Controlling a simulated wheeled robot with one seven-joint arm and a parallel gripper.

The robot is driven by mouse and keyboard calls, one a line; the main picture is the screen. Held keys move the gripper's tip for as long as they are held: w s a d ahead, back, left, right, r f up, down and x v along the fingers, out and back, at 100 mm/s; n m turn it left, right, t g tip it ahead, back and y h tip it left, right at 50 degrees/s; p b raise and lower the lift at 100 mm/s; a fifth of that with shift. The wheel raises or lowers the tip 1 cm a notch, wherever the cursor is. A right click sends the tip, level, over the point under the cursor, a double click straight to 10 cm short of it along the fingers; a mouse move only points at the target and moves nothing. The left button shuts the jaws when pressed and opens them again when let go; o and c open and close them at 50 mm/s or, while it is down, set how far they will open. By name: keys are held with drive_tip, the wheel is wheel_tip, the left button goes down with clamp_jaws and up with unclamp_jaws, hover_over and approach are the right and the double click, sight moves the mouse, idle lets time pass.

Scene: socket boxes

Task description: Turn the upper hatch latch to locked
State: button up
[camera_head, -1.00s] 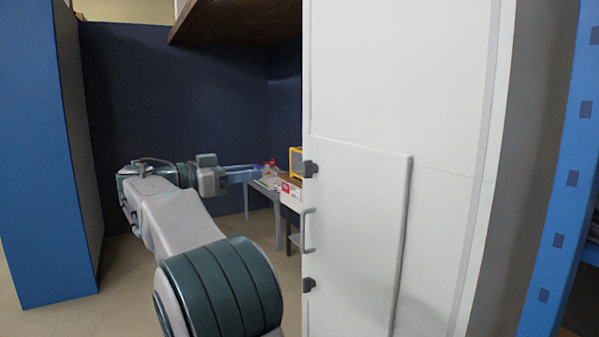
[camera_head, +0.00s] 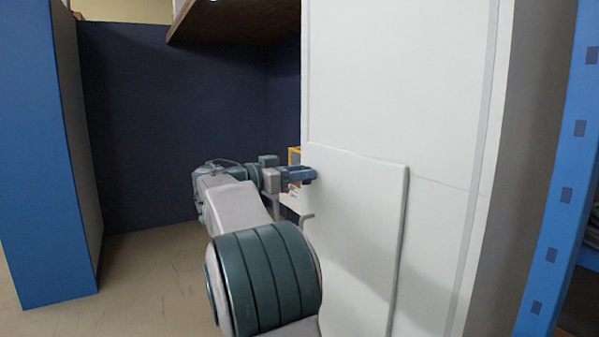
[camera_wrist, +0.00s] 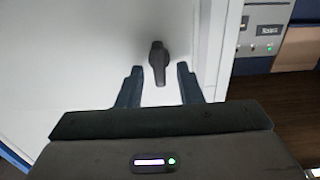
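The upper hatch latch (camera_wrist: 158,60) is a small dark grey knob on the white hatch, seen in the wrist view. Its long side runs up and down in that picture. My gripper (camera_wrist: 160,70) is open, with one finger to each side of the latch's lower part and a visible gap on both sides. I cannot tell how deep the fingertips reach. In the head view my gripper (camera_head: 303,174) is at the upper left edge of the raised hatch panel (camera_head: 360,235) and hides the upper latch. My arm hides the lower latch.
A grey handle (camera_head: 306,216) sticks out at the hatch's left edge, just below my gripper. A yellow-framed object (camera_head: 294,155) stands behind my gripper. A blue rack post (camera_head: 556,190) stands at right. A blue partition (camera_head: 30,160) is at left, with open floor beside it.

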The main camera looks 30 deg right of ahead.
clamp_jaws()
drive_tip(key=shift+w+f+n+p, duration=0.2)
drive_tip(key=shift+n+p, duration=0.25)
drive_tip(key=shift+n, duration=2.55)
drive_tip(key=shift+w+f+n+p, duration=0.15)
drive_tip(key=shift+n+p, duration=0.25)
drive_tip(key=shift+n, duration=2.6)
drive_tip(key=shift+w+f+n+p, duration=0.2)
drive_tip(key=shift+n+p, duration=0.25)
drive_tip(key=shift+n, duration=2.55)
